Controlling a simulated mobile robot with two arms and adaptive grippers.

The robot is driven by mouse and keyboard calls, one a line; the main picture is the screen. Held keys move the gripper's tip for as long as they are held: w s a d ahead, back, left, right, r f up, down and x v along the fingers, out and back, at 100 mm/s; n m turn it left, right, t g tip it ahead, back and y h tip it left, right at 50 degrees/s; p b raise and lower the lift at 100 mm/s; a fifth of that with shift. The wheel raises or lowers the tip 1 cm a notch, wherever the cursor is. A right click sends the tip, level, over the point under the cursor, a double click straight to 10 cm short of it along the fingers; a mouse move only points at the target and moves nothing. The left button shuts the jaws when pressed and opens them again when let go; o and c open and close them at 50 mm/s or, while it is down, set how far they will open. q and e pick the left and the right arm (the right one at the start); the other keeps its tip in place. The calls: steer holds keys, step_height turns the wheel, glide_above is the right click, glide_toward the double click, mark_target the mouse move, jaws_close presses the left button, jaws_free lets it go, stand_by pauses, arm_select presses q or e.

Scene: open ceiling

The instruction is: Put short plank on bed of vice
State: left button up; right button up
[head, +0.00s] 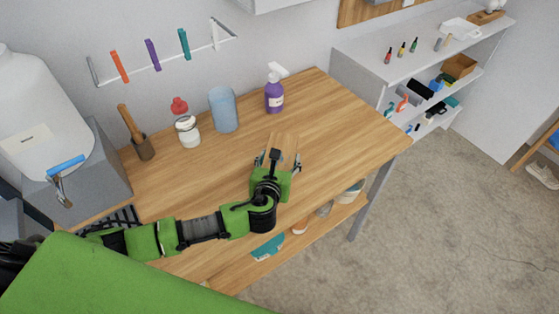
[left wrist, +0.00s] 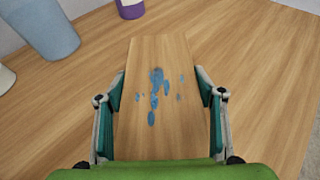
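The short plank (left wrist: 160,100) is a flat light-wood board with blue paint stains. It lies on the wooden workbench and also shows in the head view (head: 284,142), partly covered by my gripper. My left gripper (left wrist: 161,75) is open around the plank's near end, with one teal-padded finger beside each long edge. The gaps are very small, and I cannot tell if the fingers touch the wood. In the head view my left gripper (head: 277,161) is low over the middle of the bench. I cannot make out a vice. My right gripper is not in view.
The bench's right end is clear. A white shelf unit (head: 362,75) stands beyond it.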

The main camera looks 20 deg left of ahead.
arm_select(q)
steer(key=c, duration=0.4)
steer(key=shift+r, duration=0.15)
